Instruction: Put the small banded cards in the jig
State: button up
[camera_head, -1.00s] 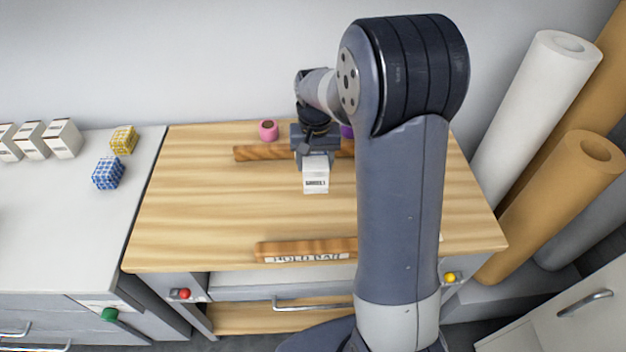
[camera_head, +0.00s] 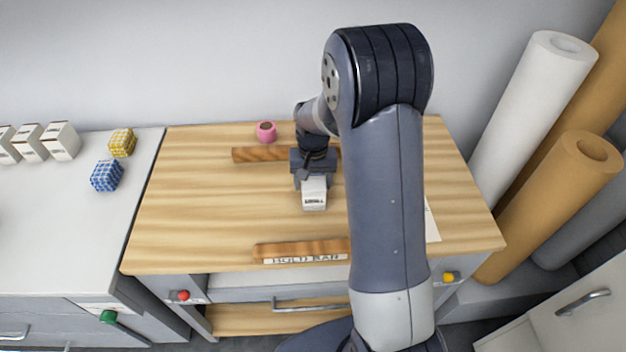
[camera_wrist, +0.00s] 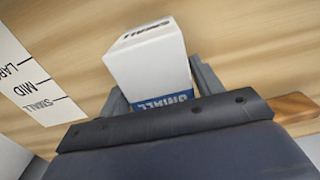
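My gripper (camera_head: 314,178) is shut on a small white box with dark print (camera_head: 314,200) and holds it over the middle of the wooden bench. In the wrist view the white box (camera_wrist: 148,60) sits between the fingers and shows a blue band with white letters near the gripper. A white strip marked LARGE, MID and SMALL (camera_wrist: 30,75) lies on the bench beside it; its edge shows right of my arm in the head view (camera_head: 432,222). A wooden bar with a printed label (camera_head: 300,248) lies at the bench's front. I cannot tell which part is the jig.
Another wooden bar (camera_head: 258,154) lies at the back, near a pink roll (camera_head: 266,132). The left counter holds a blue checked block (camera_head: 106,176), a yellow one (camera_head: 122,143) and several white boxes (camera_head: 60,141). The bench's left half is clear. My arm hides part of the right half.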

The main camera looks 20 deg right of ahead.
jog(key=o, duration=0.3)
notch_tip(320, 180, up, 12)
jog(key=shift+r, duration=0.15)
dwell(0.4)
